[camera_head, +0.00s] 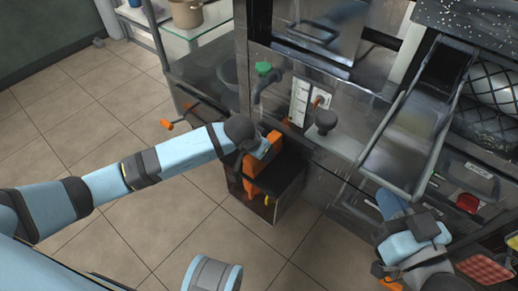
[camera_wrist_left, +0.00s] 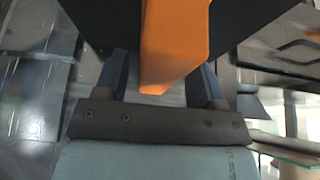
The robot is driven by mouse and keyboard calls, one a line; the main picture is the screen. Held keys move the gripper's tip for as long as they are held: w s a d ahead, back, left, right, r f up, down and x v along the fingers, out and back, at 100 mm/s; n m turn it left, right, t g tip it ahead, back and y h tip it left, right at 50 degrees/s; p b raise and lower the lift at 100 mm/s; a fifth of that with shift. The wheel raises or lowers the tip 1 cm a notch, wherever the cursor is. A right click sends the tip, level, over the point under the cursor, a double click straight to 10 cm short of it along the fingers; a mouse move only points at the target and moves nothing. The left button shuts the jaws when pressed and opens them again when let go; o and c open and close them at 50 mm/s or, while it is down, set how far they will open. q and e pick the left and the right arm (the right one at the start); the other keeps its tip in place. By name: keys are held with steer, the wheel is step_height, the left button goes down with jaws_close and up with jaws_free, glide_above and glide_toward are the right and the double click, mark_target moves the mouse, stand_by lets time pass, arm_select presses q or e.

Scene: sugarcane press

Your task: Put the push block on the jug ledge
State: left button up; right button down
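An orange part (camera_head: 250,165), which I take to be the push block or its handle, is at my left gripper (camera_head: 262,148) in the head view.
The steel press cabinet (camera_head: 335,150) fills the right, with a green-topped spout (camera_head: 264,70), a dark knob (camera_head: 326,120) and a sloping chute (camera_head: 415,130). An orange-handled crank (camera_head: 172,124) sticks out at left. A glass table (camera_head: 195,27) stands behind.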

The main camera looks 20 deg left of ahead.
arm_select(q)
steer(key=shift+r, duration=0.25)
steer(key=p+v, duration=0.3)
steer(key=v, duration=0.5)
steer(key=shift+p, duration=0.3)
steer(key=p+v, duration=0.1)
steer(key=v, duration=0.2)
steer(key=shift+s+r, duration=0.3)
arm_select(e)
steer(key=shift+s+a+r+m, duration=0.2)
steer(key=shift+s+r+m, duration=0.15)
steer(key=shift+r+m, duration=0.2)
steer(key=shift+s+a+r+m, duration=0.15)
steer(key=shift+s+r+m, duration=0.15)
steer(key=shift+r+m, duration=0.25)
